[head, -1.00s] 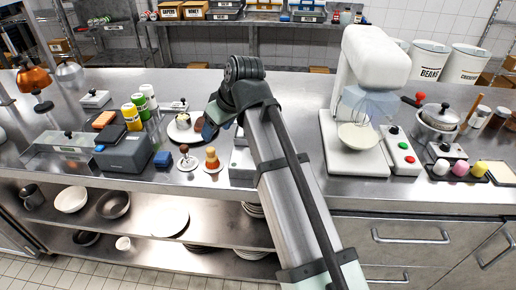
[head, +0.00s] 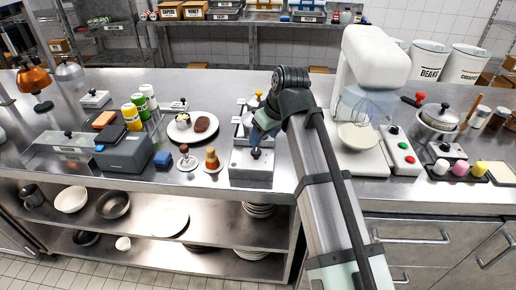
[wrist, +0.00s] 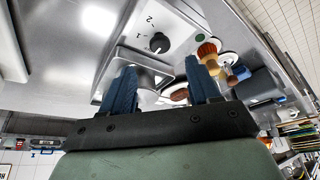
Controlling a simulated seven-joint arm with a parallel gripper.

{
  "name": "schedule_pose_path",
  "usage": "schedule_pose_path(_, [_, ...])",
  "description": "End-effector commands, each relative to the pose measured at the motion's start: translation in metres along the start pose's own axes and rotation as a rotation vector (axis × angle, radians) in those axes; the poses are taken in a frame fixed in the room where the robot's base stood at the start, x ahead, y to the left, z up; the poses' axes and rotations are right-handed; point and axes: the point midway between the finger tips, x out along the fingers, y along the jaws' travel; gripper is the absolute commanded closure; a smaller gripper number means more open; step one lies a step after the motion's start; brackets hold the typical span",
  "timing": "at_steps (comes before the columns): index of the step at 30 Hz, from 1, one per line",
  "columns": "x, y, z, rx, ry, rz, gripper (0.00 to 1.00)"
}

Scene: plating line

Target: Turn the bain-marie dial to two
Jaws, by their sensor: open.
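The bain-marie (head: 250,172) is a steel box at the counter's front edge, with a black dial (head: 256,153) on its front panel. In the wrist view the dial (wrist: 159,42) shows near the marks 1 and 2; I cannot tell exactly where its pointer sits. My gripper (head: 262,133) is open and empty, above and just behind the dial in the head view. In the wrist view its two blue fingers (wrist: 162,76) stand apart, with the dial beyond the gap between their tips, not touched. My gripper hides part of the bain-marie's top in the head view.
A white stand mixer (head: 370,80) is on the right.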

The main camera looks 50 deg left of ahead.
Motion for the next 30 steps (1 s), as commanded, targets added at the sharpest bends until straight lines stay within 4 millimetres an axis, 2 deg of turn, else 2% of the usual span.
schedule_pose_path(9, [0.049, 0.0, 0.0, 0.0, -0.002, -0.001, 0.39])
schedule_pose_path(15, [0.068, 0.0, 0.0, 0.0, -0.001, -0.001, 0.39])
schedule_pose_path(21, [0.076, 0.0, 0.0, 0.0, 0.0, 0.0, 0.39])
schedule_pose_path(30, [0.077, 0.0, 0.0, 0.0, 0.001, 0.0, 0.4])
